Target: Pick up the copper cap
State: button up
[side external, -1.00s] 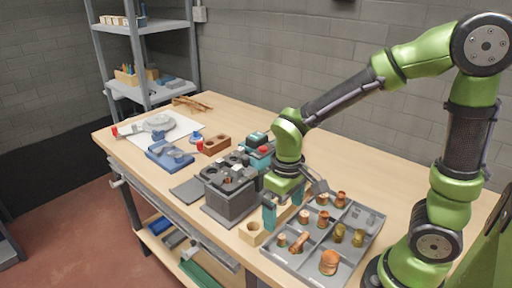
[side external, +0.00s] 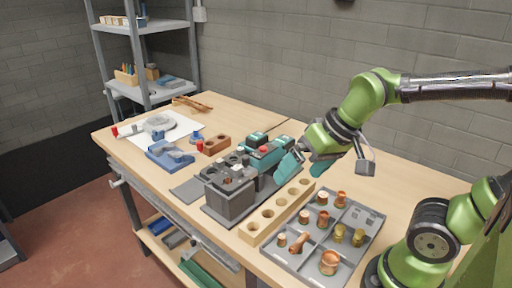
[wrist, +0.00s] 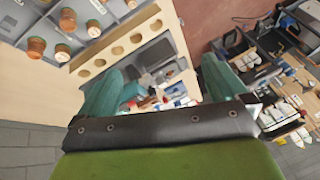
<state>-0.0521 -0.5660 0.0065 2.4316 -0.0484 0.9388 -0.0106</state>
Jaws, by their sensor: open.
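Several copper and brass fittings stand in a grey divided tray (side external: 283,256) on the bench. A wide copper piece (side external: 329,262) in the front compartment looks cap-like, but I cannot tell for sure which fitting is the copper cap. Some copper fittings also show at the upper left of the wrist view (wrist: 36,46). My gripper (side external: 305,167) is open and empty, raised and tilted, behind the wooden block and away from the tray. Its teal fingers are wide apart in the wrist view (wrist: 165,82), with no fitting between them.
A wooden block with a row of holes (side external: 268,216) lies along the tray's left side. A dark grey machine (side external: 230,198) and teal parts (side external: 268,153) stand left of it. A blue fixture (side external: 168,155) is farther left. The bench's right rear is clear.

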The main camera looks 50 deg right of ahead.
jog(key=shift+s+d+r+m+t, duration=0.35)
jog(key=shift+s+r+m+t, duration=0.05)
jog(key=shift+s+r+t, duration=0.3)
jog(key=shift+d+r, duration=0.1)
jog(key=shift+r, duration=0.2)
jog(key=shift+c, duration=1.3)
jog(key=c, duration=0.6)
jog(key=shift+c, duration=0.2)
jog(key=n+g+h, duration=0.1)
jog(key=g+h, duration=0.1)
jog(key=g, duration=0.5)
send_over(282, 236)
notch_tip(282, 236, down, 6)
jog(key=f, duration=1)
jog(key=shift+s+a+f, duration=0.2)
jog(key=shift+s, duration=0.2)
jog(key=shift+w+d+f, duration=0.1)
jog(key=shift+w+f, duration=0.1)
jog(key=shift+f, duration=1.25)
jog(key=shift+w+d+f, duration=0.1)
jog(key=shift+w+f, duration=0.05)
jog(key=shift+f, duration=1.3)
